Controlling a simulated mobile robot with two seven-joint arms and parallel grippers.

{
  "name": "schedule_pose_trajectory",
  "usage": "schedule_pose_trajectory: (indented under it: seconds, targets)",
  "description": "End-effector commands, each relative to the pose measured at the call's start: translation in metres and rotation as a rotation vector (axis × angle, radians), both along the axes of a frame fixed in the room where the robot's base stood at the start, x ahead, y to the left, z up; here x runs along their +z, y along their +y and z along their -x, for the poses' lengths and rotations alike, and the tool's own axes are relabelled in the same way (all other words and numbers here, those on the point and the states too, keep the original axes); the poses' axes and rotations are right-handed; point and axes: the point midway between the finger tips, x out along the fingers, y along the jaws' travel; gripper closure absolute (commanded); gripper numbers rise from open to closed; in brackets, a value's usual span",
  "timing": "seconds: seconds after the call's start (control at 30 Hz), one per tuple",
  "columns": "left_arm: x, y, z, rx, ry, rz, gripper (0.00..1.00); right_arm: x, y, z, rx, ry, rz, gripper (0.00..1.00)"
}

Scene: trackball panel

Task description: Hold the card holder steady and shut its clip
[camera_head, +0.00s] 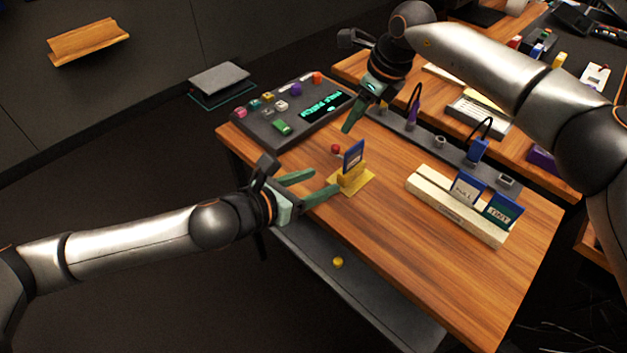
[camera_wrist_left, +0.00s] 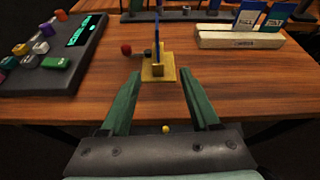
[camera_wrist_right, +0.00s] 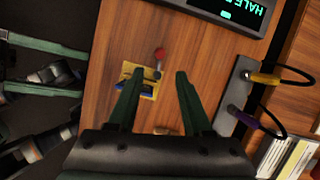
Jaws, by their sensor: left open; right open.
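The yellow card holder (camera_head: 353,179) stands on the wooden table with a blue card upright in it. Its clip lever ends in a red ball (camera_head: 335,148), which sticks out beside the card. In the left wrist view the holder (camera_wrist_left: 158,72) is just beyond the fingertips and the red ball (camera_wrist_left: 126,49) is left of it. My left gripper (camera_head: 327,182) is open, near the holder's front. My right gripper (camera_head: 350,128) is open above the table, behind the ball. In the right wrist view the ball (camera_wrist_right: 159,54) and the partly hidden holder (camera_wrist_right: 136,80) lie past the fingers.
A dark panel with coloured buttons and a lit display (camera_head: 290,110) is at the table's left back. A cream card rack (camera_head: 456,208) holds cards at the right. A grey rail (camera_head: 430,140) with looped cables runs along the back. A yellow ball (camera_head: 337,262) lies on the lower shelf.

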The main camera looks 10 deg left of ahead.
Motion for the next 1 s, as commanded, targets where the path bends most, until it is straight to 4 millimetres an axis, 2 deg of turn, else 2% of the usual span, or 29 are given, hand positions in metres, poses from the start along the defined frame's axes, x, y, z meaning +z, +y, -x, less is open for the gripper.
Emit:
schedule_pose_trajectory:
  seconds: [0.17,0.7,1.0]
  targets:
    - [-0.003,0.001,-0.006,-0.021,-0.036,-0.06,0.38,0.0,0.0,0.0,0.0,0.0,0.0,0.5]
    - [-0.035,-0.047,-0.07,-0.021,-0.034,-0.055,0.38,0.0,0.0,0.0,0.0,0.0,0.0,0.5]
    - [-0.047,-0.063,-0.092,-0.02,-0.034,-0.055,0.38,0.0,0.0,0.0,0.0,0.0,0.0,0.5]
